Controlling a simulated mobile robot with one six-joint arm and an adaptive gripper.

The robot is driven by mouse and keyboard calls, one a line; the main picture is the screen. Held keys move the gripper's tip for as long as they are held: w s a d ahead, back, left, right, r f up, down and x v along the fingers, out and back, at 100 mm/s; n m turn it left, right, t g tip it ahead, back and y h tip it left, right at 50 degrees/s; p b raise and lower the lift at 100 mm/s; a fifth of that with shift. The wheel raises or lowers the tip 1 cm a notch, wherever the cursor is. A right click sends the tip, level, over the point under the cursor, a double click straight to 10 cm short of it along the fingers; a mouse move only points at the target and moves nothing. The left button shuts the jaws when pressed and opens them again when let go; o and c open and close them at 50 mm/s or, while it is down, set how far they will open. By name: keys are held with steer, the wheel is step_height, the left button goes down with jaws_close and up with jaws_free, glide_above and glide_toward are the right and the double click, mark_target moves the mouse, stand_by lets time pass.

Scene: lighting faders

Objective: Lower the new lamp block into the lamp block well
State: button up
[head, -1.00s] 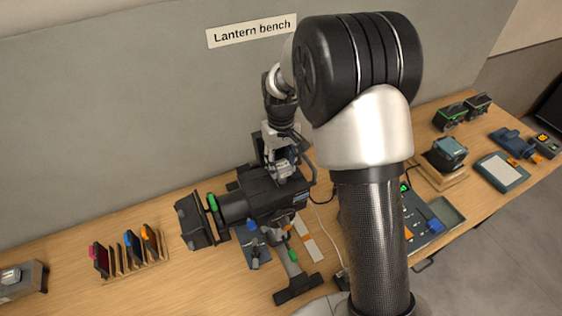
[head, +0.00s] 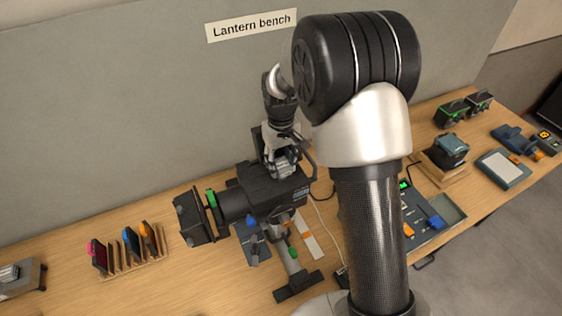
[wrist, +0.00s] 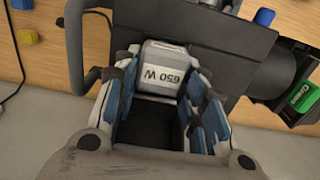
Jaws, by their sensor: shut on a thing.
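The new lamp block (wrist: 165,72), pale grey and labelled "650 W", is between the blue-padded fingers of my gripper (wrist: 160,92) in the wrist view. My gripper is shut on it. In the head view my gripper (head: 281,163) points down over the top of the black lantern (head: 268,193) on the bench. The lantern's dark housing (wrist: 220,40) lies behind the block in the wrist view. A dark area shows below the block between the fingers. I cannot make out the well's rim or how far the block is inside it.
A wooden rack of coloured pieces (head: 135,262) stands at left. My arm hides part of the bench. A grey tray (head: 443,212), a dark block on a wooden stand (head: 447,150) and a flat grey panel (head: 503,169) are at right. The wall is close behind the lantern.

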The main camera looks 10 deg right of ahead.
steer(key=shift+f, duration=0.1)
steer(key=o, duration=1)
steer(key=shift+o, duration=0.5)
steer(key=o, duration=0.6)
steer(key=shift+c, duration=0.2)
steer(key=shift+r+p, duration=2.75)
steer(key=shift+r, duration=1.3)
steer(key=shift+f, duration=0.1)
